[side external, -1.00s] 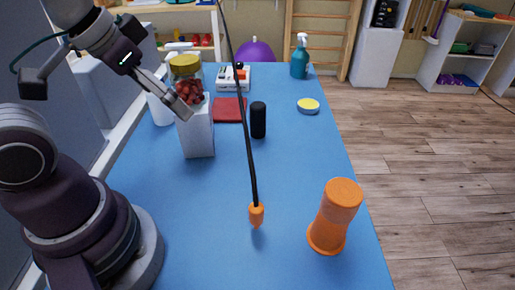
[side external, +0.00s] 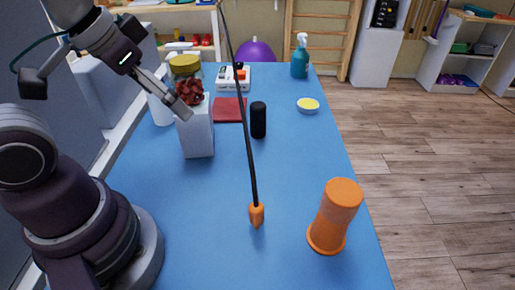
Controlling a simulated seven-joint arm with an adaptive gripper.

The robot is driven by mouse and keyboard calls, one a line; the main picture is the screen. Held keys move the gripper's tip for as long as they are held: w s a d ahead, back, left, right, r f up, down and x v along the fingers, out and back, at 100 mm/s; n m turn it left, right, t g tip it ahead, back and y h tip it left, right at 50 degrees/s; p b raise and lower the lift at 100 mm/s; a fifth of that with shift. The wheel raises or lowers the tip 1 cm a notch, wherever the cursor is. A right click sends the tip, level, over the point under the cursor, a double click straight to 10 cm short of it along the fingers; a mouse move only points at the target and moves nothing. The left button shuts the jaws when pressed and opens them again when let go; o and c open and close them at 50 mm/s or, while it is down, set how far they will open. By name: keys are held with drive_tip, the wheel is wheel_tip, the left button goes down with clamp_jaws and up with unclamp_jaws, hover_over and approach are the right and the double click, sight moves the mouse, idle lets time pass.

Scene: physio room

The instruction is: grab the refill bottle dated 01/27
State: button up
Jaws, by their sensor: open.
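No date or label reading 01/27 can be made out on any bottle. A teal spray bottle (side external: 300,58) stands upright at the far end of the blue table. A plain white bottle-like container (side external: 159,108) is partly hidden behind my arm and a white box at the left edge. My gripper (side external: 181,108) is open, tilted down to the right, at the top left of the white box (side external: 198,135). A jar with a yellow lid (side external: 186,64) and a cluster of dark red pieces (side external: 190,90) show just behind the fingers. The gap between the fingers is hard to see.
A black cylinder (side external: 258,120), a red pad (side external: 229,110), a white device (side external: 234,79) and a yellow-topped round tin (side external: 308,105) stand on the blue table (side external: 190,215).

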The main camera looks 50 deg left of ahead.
wheel_tip(320, 180, up, 5)
drive_tip(key=n+g+y, duration=0.4)
drive_tip(key=n+g, duration=0.1)
drive_tip(key=n, duration=1)
hover_over(159, 101)
drive_tip(key=d, duration=0.1)
wheel_tip(159, 101, down, 11)
drive_tip(key=x, duration=0.9)
drive_tip(key=shift+w+a+f, duration=0.2)
drive_tip(key=shift+w+a, duration=0.05)
drive_tip(key=shift+c, duration=0.2)
